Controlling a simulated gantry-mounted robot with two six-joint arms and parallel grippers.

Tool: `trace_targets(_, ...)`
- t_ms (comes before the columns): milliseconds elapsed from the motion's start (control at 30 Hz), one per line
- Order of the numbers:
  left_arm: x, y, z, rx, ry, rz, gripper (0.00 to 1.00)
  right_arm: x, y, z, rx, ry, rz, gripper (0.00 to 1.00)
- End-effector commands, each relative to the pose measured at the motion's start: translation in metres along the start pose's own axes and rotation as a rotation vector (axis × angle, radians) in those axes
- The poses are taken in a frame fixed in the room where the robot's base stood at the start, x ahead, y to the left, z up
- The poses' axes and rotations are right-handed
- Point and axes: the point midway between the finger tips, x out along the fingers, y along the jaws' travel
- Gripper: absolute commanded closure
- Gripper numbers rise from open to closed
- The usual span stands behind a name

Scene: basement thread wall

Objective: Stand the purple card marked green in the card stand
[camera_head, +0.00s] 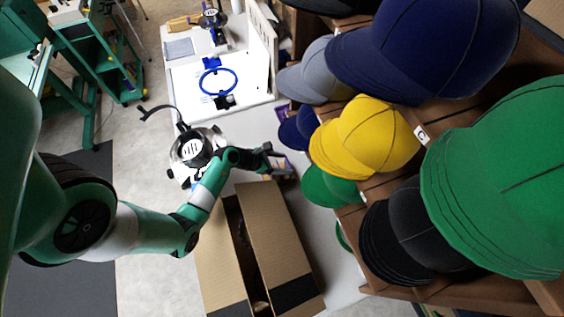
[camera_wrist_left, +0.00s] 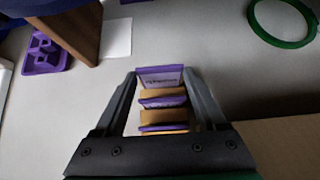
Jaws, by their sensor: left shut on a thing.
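My left gripper (camera_head: 277,158) reaches over the white table beside the cap shelf. In the left wrist view its fingers (camera_wrist_left: 162,78) are at the two side edges of a purple-edged card (camera_wrist_left: 160,75) with small lettering too blurred to read, and are shut on it. Behind it, nearer the palm, are two more purple-edged cards (camera_wrist_left: 162,102) (camera_wrist_left: 163,127) in a row with tan blocks between them. A purple piece with openings (camera_wrist_left: 44,54) lies on the table at the upper left; I cannot tell surely whether it is the card stand. My right gripper is not in view.
An open cardboard box (camera_head: 272,235) stands close to my left arm. A wooden shelf of coloured caps (camera_head: 365,138) fills the right side. A green ring (camera_wrist_left: 283,22) lies on the table. Bare table (camera_wrist_left: 205,40) shows ahead of the fingers.

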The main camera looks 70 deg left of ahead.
Motion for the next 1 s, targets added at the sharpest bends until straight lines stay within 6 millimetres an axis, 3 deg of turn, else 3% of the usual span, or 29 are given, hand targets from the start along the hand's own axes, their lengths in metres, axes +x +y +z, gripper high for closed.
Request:
trace_targets(433, 0.004, 0.0, -0.005, 0.0, 0.0, 0.0, 0.59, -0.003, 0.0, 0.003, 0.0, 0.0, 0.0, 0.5)
trace_targets(467, 0.004, 0.0, -0.005, 0.0, 0.0, 0.0, 0.21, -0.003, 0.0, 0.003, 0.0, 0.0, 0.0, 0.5)
trace_targets(567, 0.004, 0.0, -0.005, 0.0, 0.0, 0.0, 0.03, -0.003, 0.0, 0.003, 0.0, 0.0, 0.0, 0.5)
trace_targets(833, 0.002, 0.0, -0.004, -0.001, 0.0, 0.0, 0.0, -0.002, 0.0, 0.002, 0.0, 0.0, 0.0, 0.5)
trace_targets(1000, -0.02, 0.001, -0.002, -0.004, 0.0, 0.003, 0.0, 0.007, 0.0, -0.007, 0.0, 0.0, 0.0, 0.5)
